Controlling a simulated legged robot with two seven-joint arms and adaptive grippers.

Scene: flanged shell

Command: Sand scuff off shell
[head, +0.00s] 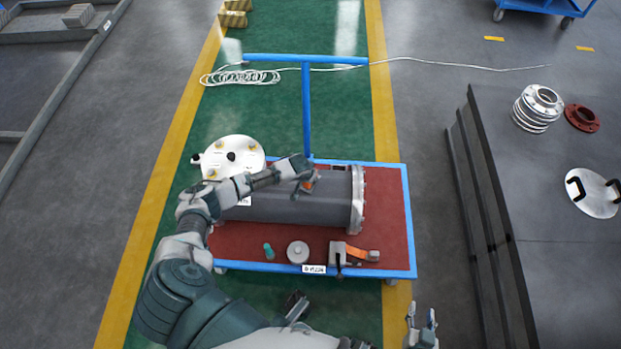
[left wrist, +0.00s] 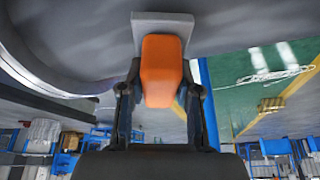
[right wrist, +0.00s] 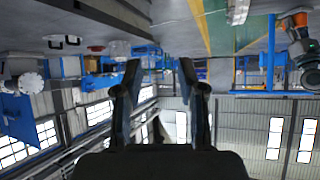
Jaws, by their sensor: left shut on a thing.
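The flanged shell (head: 285,207) is a dark grey cylinder lying on the cart, with a light flange ring (head: 357,200) at its right end. My left gripper (head: 305,182) reaches over the shell's upper side. In the left wrist view the left gripper (left wrist: 160,95) is shut on an orange sanding block (left wrist: 162,70) with a flat grey pad. The pad is at the shell's surface (left wrist: 75,40); I cannot tell whether it touches. No scuff is discernible. My right gripper (head: 421,322) is low, right of the cart; its fingers are apart and empty in the right wrist view (right wrist: 160,85).
The cart (head: 395,263) has a red top and blue frame. A white round cover (head: 228,150), a teal bottle (head: 268,251), a grey disc (head: 298,252) and an orange-and-grey tool (head: 352,255) lie around the shell. A dark table (head: 560,240) stands right, past a floor gap.

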